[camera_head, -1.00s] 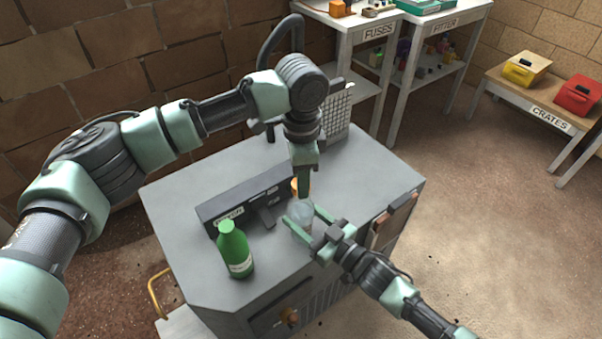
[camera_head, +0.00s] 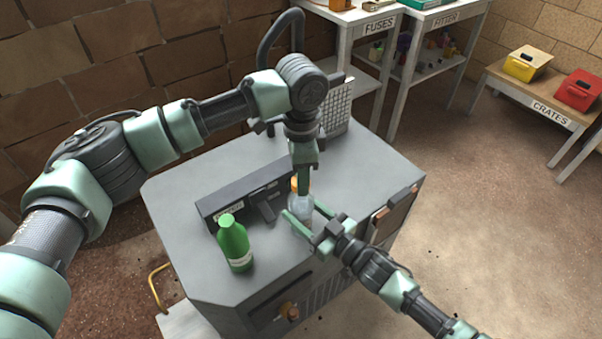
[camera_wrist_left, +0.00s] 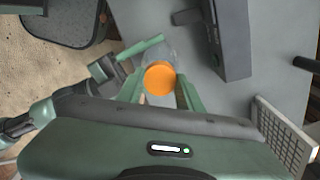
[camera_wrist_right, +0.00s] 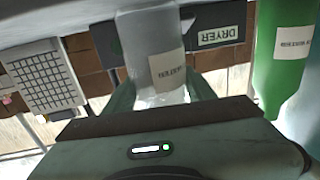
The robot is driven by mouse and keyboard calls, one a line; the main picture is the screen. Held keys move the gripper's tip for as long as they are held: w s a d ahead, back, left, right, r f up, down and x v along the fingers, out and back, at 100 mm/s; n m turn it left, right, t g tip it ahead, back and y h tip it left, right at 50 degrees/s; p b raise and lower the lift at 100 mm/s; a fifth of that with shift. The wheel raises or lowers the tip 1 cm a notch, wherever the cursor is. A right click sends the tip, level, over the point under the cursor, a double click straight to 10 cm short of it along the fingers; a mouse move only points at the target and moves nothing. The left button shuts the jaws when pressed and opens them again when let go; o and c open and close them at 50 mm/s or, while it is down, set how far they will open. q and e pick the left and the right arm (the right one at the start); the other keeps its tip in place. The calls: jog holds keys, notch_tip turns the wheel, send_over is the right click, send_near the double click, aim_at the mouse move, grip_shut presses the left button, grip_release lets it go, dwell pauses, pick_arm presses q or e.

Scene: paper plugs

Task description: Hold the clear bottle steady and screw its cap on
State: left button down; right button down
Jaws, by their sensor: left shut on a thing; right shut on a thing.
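The clear bottle (camera_head: 299,219) stands upright near the front of the grey cabinet top. My right gripper (camera_head: 303,211) is shut on its body from the right. In the right wrist view the clear bottle (camera_wrist_right: 146,38), with a pale label, is between the fingers. The orange cap (camera_wrist_left: 159,78) is between the fingers of my left gripper (camera_wrist_left: 160,92), which is shut on it and points down over the bottle. In the head view the cap (camera_head: 294,184) is partly hidden by a finger. I cannot tell whether it touches the bottle's neck.
A green bottle (camera_head: 235,246) stands left of the clear one. A dark panel (camera_head: 225,212) labelled DRYER in the right wrist view stands behind it. A grey grid rack (camera_head: 337,113) is at the back. The cabinet top's right side (camera_head: 370,165) is clear.

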pick_arm(q)
jog(key=shift+f, duration=0.15)
jog(key=m, duration=0.8)
jog(key=shift+m, duration=0.3)
jog(key=m, duration=0.6)
jog(key=shift+m, duration=0.4)
jog(key=m, duration=1.3)
jog(key=shift+m, duration=0.4)
jog(key=c, duration=0.9)
grip_release()
jog(key=shift+f, duration=0.1)
jog(key=shift+c, duration=0.2)
